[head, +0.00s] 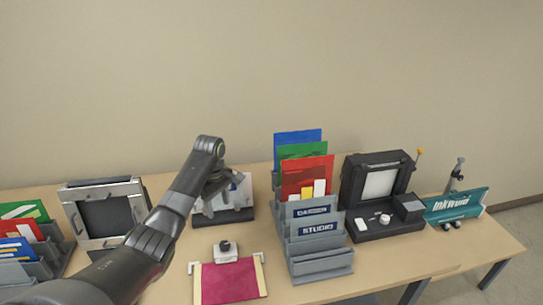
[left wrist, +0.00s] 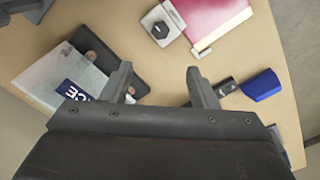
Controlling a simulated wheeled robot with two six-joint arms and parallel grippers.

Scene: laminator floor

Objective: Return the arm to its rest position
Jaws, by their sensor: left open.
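My left arm (head: 165,225) reaches in from the lower left of the head view and bends down at its wrist. My left gripper (head: 226,186) is over the table in front of a dark stand holding a pale printed sheet. In the left wrist view its two fingers (left wrist: 160,84) are spread apart with nothing held between them. The dark stand and its sheet (left wrist: 62,78) show beyond the left finger there. My right gripper is in neither view.
A magenta board (head: 230,283) in a clamp lies at the front. A file rack (head: 318,262) and a black machine (head: 352,190) stand to the right. A grey-framed device (head: 72,212) and colored folders (head: 22,250) are at the left.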

